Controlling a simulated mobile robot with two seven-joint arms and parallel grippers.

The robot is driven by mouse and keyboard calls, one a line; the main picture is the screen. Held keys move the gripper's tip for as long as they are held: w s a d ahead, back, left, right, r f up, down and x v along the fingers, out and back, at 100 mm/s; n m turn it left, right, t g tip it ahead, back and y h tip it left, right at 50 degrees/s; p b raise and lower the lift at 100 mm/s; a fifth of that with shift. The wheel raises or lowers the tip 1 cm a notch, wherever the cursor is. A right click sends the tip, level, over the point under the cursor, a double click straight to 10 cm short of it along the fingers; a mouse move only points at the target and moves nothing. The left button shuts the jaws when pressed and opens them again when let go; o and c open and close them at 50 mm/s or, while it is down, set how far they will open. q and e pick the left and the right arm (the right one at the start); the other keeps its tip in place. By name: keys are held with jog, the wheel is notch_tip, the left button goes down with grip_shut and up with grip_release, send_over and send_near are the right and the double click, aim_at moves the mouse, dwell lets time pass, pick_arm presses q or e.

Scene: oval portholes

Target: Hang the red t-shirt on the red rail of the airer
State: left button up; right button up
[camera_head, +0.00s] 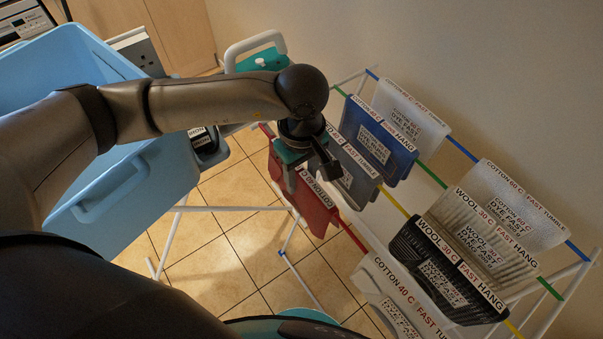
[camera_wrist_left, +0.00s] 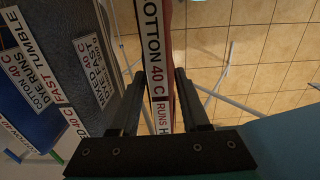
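The red t-shirt (camera_head: 311,205) hangs folded over the red rail (camera_head: 350,235) of the airer, its white label strip along the top fold. My left gripper (camera_head: 309,178) is right at its top edge. In the left wrist view, the t-shirt's label (camera_wrist_left: 157,75) and a strip of red cloth stand between the two fingers (camera_wrist_left: 160,95). The fingers look spread, with a gap beside the cloth near their bases. The part of the red rail under the gripper is hidden. My right gripper is in neither view.
A blue basket (camera_head: 150,185) stands at the left. Blue (camera_head: 380,140), grey (camera_head: 357,178) and black (camera_head: 432,270) clothes hang on the neighbouring rails. A white garment (camera_head: 395,295) hangs nearer on the red rail's line. Tiled floor (camera_head: 235,255) shows below.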

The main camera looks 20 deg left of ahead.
pick_arm(q)
jog(key=o, duration=0.5)
jog(key=shift+c, duration=0.2)
notch_tip(320, 180, up, 15)
jog(key=shift+r+p, duration=0.15)
jog(key=shift+p, duration=0.2)
